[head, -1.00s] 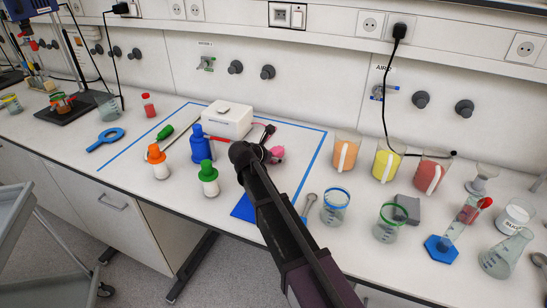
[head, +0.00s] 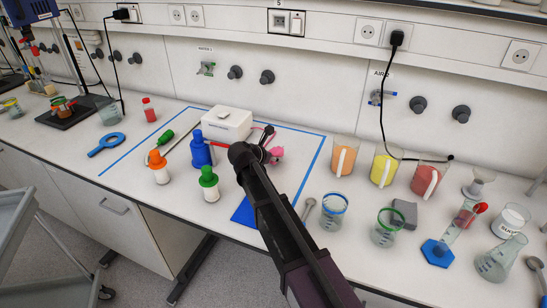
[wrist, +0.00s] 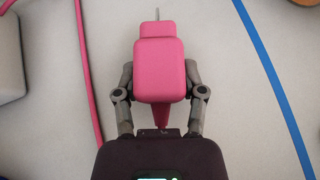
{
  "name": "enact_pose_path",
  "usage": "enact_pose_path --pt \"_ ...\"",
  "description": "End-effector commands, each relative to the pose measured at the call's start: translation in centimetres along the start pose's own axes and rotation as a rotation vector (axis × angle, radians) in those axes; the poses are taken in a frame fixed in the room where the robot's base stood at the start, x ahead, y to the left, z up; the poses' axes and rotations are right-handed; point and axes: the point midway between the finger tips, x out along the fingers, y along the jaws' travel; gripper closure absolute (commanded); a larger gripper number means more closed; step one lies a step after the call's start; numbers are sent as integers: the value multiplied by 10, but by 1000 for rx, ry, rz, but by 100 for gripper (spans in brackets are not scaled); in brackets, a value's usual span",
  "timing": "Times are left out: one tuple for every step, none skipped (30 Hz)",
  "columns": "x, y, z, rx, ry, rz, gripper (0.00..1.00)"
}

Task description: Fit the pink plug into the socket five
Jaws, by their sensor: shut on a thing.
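The pink plug (wrist: 160,70) is between the two fingers of my gripper (wrist: 160,78) in the wrist view. The gripper is shut on its sides, and a thin metal prong points away from my wrist. In the head view the plug (head: 276,154) shows just beyond my gripper (head: 265,152), over the blue-outlined bench area; its exact height is unclear. A pink cable (wrist: 85,75) runs along the left of the wrist view. Socket five (head: 289,22), under a label "5", is on the wall rail at the top, well apart from the plug.
A white box (head: 226,123) and a blue bottle (head: 201,150) stand left of my gripper. Orange (head: 342,155), yellow (head: 384,166) and red (head: 428,178) beakers stand right. A black plug (head: 397,36) with a hanging cord is in another wall socket.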

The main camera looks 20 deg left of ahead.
Motion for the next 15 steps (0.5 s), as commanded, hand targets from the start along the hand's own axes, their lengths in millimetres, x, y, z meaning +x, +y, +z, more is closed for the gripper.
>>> enact_pose_path --pt "-4 0 6 0 0 0 100" --pt "-5 0 8 0 0 0 100" --pt "-7 0 10 0 0 0 100" --pt "-8 0 12 0 0 0 100" --pt "-9 0 14 0 0 0 100" --pt "-11 0 16 0 0 0 100" --pt "-12 0 18 0 0 0 100" --pt "-13 0 20 0 0 0 100" --pt "-14 0 22 0 0 0 100" --pt "-15 0 23 0 0 -1 100" --pt "-16 0 24 0 0 -1 100" --pt "-17 0 25 0 0 -1 100" --pt "-17 0 26 0 0 -1 100" --pt "-17 0 26 0 0 -1 100" --pt "-18 0 26 0 0 -1 100"
